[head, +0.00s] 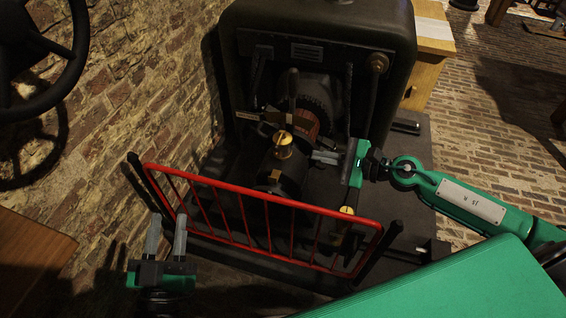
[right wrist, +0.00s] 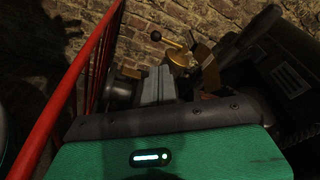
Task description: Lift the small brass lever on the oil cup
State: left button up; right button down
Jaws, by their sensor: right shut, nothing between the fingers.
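The brass oil cup (head: 283,146) stands on the dark cylindrical bearing housing in the middle of the head view. In the right wrist view the oil cup (right wrist: 184,58) is just beyond my fingertips, and its small lever (right wrist: 172,42) ends in a dark ball and points up-left. My right gripper (head: 314,156) is shut and empty, to the right of the cup; its fingers also show in the right wrist view (right wrist: 158,75). Contact with the lever cannot be made out. My left gripper (head: 167,220) is open and empty at the lower left, outside the red railing.
A red railing (head: 262,197) runs in front of the machine. The dark machine body (head: 318,25) rises behind the cup. A brick wall (head: 130,90) and a dark handwheel (head: 75,75) are at the left. Another brass fitting (head: 347,211) sits near the railing's right end.

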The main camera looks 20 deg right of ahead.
aim_at(279, 141)
pick_arm(q)
jog(key=shift+s+a+r+t, duration=0.1)
jog(key=shift+s+r+t, duration=0.25)
jog(key=shift+r, duration=0.55)
pick_arm(e)
jog(key=shift+f, duration=0.25)
pick_arm(q)
jog(key=shift+f, duration=0.1)
